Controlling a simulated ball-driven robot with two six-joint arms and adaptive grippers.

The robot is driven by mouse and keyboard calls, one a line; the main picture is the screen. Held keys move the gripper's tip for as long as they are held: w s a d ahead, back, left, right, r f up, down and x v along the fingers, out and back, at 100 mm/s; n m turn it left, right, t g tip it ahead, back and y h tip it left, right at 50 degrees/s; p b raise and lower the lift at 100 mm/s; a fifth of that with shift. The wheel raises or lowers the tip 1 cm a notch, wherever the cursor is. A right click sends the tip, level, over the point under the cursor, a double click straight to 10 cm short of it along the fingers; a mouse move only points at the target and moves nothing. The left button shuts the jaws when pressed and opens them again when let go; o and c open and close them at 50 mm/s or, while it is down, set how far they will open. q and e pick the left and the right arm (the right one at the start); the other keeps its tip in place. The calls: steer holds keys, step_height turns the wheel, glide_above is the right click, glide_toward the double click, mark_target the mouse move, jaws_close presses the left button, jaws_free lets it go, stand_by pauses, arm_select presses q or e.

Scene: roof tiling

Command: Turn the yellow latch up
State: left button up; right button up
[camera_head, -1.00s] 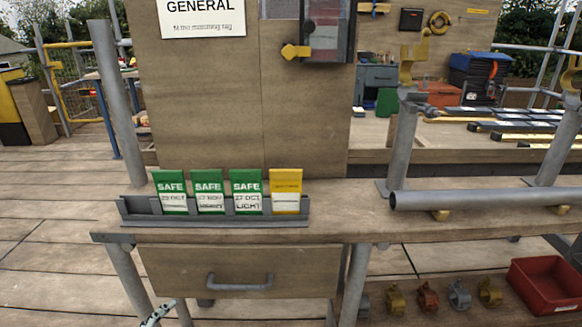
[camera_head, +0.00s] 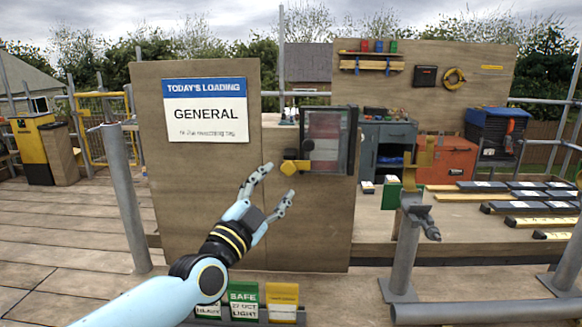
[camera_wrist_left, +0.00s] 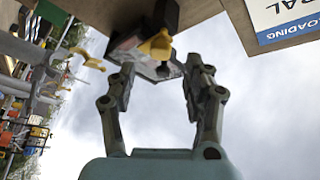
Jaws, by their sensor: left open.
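The yellow latch (camera_head: 294,167) sits at the left edge of a small clear-fronted box (camera_head: 328,140) on the upright wooden board (camera_head: 200,190). Its knob points left and slightly down in the head view. My left gripper (camera_head: 279,183) is open and empty, its fingertips just left of and below the latch, apart from it as far as I can tell. In the left wrist view the latch (camera_wrist_left: 158,45) shows beyond and between the open fingers (camera_wrist_left: 157,82). My right gripper is not in view.
A "GENERAL" loading sign (camera_head: 206,110) is on the board left of the latch. A grey post (camera_head: 405,245) with a yellow clamp stands at right. Tiles (camera_head: 530,208) lie at far right.

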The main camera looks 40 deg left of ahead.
mark_target(287, 170)
arm_select(q)
steer(key=x, duration=0.6)
steer(key=shift+w, duration=0.25)
steer(key=shift+r, duration=0.1)
steer(key=shift+c, duration=0.4)
